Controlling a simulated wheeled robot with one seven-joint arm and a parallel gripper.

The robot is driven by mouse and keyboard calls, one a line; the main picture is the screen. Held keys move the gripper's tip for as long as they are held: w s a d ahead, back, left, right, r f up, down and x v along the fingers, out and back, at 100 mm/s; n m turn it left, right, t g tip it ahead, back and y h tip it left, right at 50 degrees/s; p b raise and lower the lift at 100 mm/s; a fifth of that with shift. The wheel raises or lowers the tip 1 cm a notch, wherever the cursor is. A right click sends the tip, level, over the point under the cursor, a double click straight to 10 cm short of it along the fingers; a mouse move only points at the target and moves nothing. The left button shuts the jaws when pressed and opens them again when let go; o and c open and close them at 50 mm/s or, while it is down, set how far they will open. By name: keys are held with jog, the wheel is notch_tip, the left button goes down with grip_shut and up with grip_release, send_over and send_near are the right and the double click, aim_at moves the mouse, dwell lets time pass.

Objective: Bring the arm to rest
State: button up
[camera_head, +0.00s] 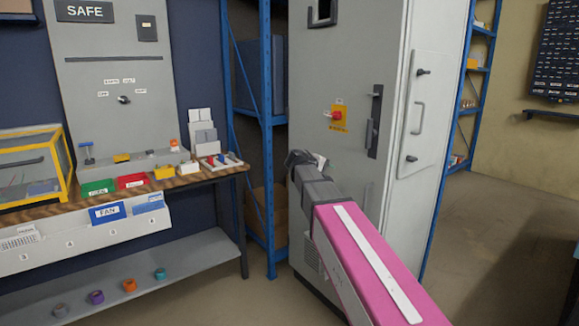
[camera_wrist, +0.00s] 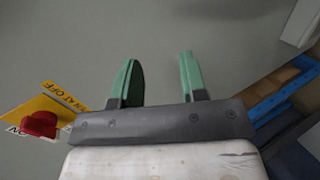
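My arm reaches forward in the head view, its pink link (camera_head: 375,270) stretching from the lower right toward the grey cabinet (camera_head: 330,75). My gripper (camera_head: 305,158) is at the far end of the arm, in front of the cabinet's lower left part; its fingers are hard to make out there. In the wrist view my gripper (camera_wrist: 158,75) shows two green fingers standing apart, with nothing between them. Behind them is a plain grey surface. The red switch knob (camera_wrist: 40,123) on its yellow plate (camera_wrist: 62,105) lies to the left of the fingers, apart from them.
A workbench (camera_head: 215,177) at left holds a yellow-framed case (camera_head: 35,165), a green bin (camera_head: 98,187) and a red bin (camera_head: 132,181). Blue shelving (camera_head: 267,120) stands between bench and cabinet. Several tape rolls lie on the lower shelf (camera_head: 190,262). Open floor (camera_head: 500,220) lies at right.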

jog(key=s+d+f+m+g+y, duration=0.1)
jog(key=s+d+f+g+y, duration=0.15)
jog(key=s+f, duration=0.65)
jog(key=s+d+f+m+g+y, duration=0.2)
jog(key=s+f+y, duration=0.15)
jog(key=f, duration=0.95)
jog(key=s+a+f+m+g+y, duration=0.1)
jog(key=s+f+m+g+y, duration=0.2)
jog(key=s+f, duration=0.9)
jog(key=s+y, duration=0.1)
jog(key=s, duration=0.2)
jog(key=shift+a+y, duration=0.25)
jog(key=shift+y, duration=0.05)
jog(key=shift+w, duration=0.1)
